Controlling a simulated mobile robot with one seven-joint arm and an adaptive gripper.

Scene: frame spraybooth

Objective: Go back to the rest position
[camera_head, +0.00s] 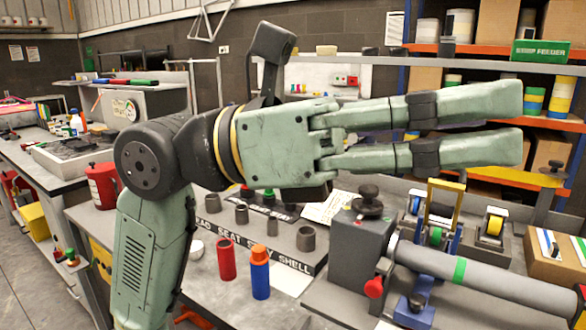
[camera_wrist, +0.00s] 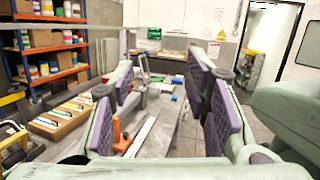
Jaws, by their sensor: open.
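My gripper (camera_head: 505,124) is large in the head view, a pale green hand with black joints stretched out to the right above the workbench. Its two long fingers lie one above the other with a gap between them, and nothing is in the gap. In the wrist view my gripper (camera_wrist: 160,88) shows its two fingers wide apart, with purple inner pads and only the room between them. The arm hides part of the bench and the back wall in the head view.
Below the gripper, the bench holds a red bottle (camera_head: 227,258), a blue bottle with an orange cap (camera_head: 260,272), several grey cups, and a fixture clamping a grey tube (camera_head: 500,287). Shelves with orange beams (camera_head: 550,180) stand behind at right. A floor strip shows at left.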

